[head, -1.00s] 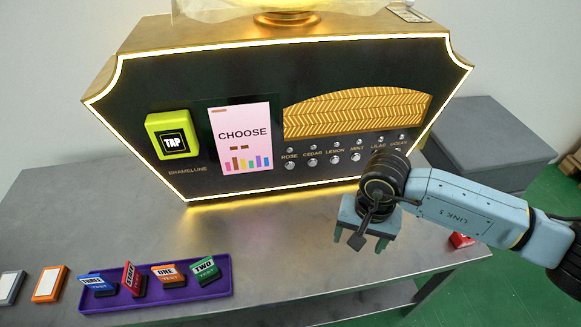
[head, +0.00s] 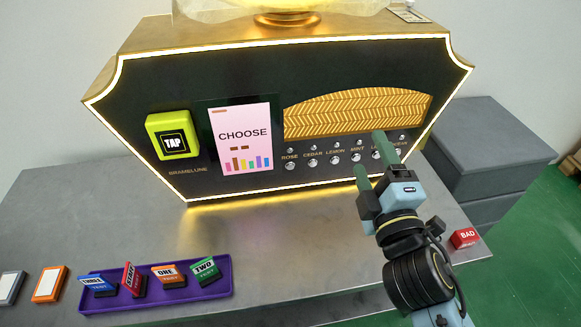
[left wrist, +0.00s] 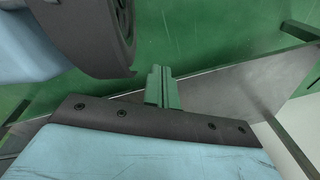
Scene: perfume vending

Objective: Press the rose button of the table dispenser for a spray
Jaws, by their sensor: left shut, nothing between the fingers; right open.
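The table dispenser (head: 240,100) is a dark panel with a glowing gold rim on the grey table. Its rose button (head: 290,166) is the leftmost of a row of small silver buttons, under the label ROSE. My right gripper (head: 373,158) is open and empty, its green fingers pointing up toward the panel, to the right of the rose button. It covers part of the lilac and ocean end of the row. In the left wrist view my left gripper (left wrist: 162,90) is shut and empty, its green fingers together. The left gripper does not show in the head view.
A yellow TAP reader (head: 174,135) and a pink CHOOSE screen (head: 240,138) are on the panel's left. A purple tray (head: 215,289) with several cards stands at the table's front left. A red BAD block (head: 465,238) sits at the right edge. The table's middle is clear.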

